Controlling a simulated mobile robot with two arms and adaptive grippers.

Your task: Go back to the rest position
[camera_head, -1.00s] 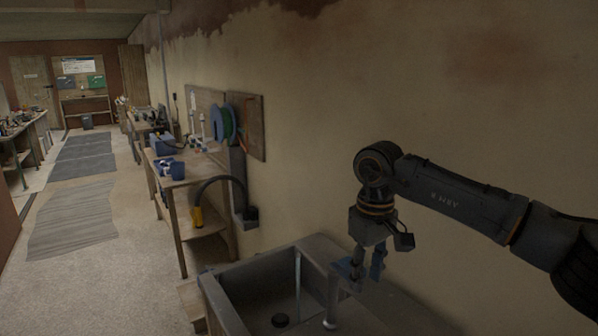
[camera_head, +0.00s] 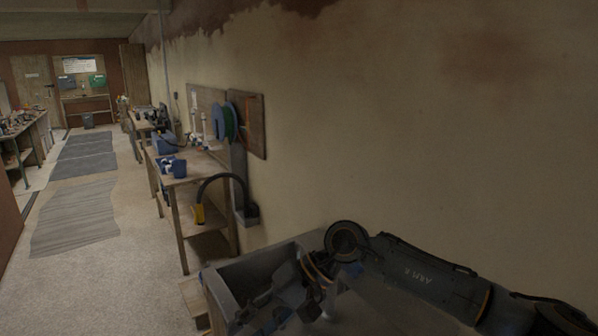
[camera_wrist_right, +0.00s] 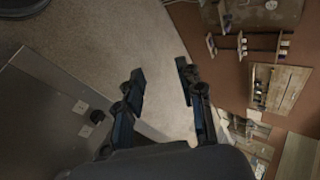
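My right gripper (camera_head: 266,318) is low over the grey metal sink (camera_head: 222,300), at the bottom of the head view, with its arm reaching in from the right. In the right wrist view my right gripper (camera_wrist_right: 161,75) has its two fingers apart, with nothing between them and only floor behind. My left gripper and left arm are not in the head view.
A wooden bench (camera_head: 188,180) with blue containers (camera_head: 172,166) stands against the wall beyond the sink. A board with a blue reel (camera_head: 222,122) hangs above. Striped mats (camera_head: 75,215) lie on the open floor to the left.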

